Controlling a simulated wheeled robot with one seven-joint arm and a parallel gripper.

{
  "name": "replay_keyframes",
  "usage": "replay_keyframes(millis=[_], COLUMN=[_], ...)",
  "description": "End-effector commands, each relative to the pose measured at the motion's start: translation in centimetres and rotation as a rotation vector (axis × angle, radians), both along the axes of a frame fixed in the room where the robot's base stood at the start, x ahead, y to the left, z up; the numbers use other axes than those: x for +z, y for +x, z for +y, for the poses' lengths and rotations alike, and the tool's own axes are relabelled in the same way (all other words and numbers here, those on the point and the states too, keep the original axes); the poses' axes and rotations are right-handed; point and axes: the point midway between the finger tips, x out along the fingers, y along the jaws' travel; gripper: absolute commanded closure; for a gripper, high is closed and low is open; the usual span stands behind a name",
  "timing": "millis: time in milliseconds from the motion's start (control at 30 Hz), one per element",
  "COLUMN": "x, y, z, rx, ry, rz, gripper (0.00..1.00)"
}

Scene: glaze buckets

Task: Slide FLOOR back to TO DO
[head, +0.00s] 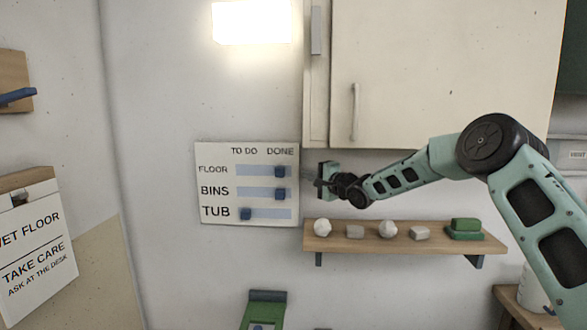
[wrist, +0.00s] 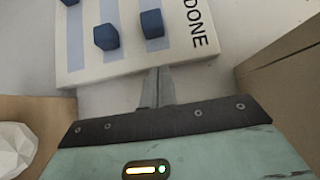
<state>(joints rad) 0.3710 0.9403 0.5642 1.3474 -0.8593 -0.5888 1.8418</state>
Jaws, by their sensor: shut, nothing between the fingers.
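A white board (head: 222,219) on the wall has rows FLOOR, BINS and TUB, with TO DO at left and DONE at right. The FLOOR slider (head: 280,170), a dark blue block, stands at the DONE end of its pale blue track. In the wrist view the FLOOR slider (wrist: 152,23) is the block nearest the word DONE. My gripper (head: 318,183) is just right of the board, pointing toward the wall. In the wrist view my gripper's fingers (wrist: 158,72) are together and empty, near the board's DONE-side edge, apart from the slider.
The BINS slider (head: 280,194) is also at DONE; the TUB slider (head: 246,214) is at TO DO. A wooden shelf (head: 345,243) with stones and green blocks lies below my gripper. A cabinet (head: 440,70) hangs above. The wall left of the board is clear.

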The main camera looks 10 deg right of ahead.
Motion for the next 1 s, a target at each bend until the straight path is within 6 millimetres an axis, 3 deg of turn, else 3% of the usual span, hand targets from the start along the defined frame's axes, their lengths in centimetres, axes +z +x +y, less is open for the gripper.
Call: replay_keyframes(millis=[100, 300, 867, 1000], x=[0.3, 0.3, -0.1, -0.3], y=[1.8, 2.5, 2.9, 3.6], z=[1.0, 3.7, 4.9, 7.1], rx=[0.002, 0.003, 0.001, 0.003], ry=[0.001, 0.001, 0.0, 0.002], rz=[0.0, 0.0, 0.0, -0.001], gripper=[1.0, 1.0, 1.0, 1.0])
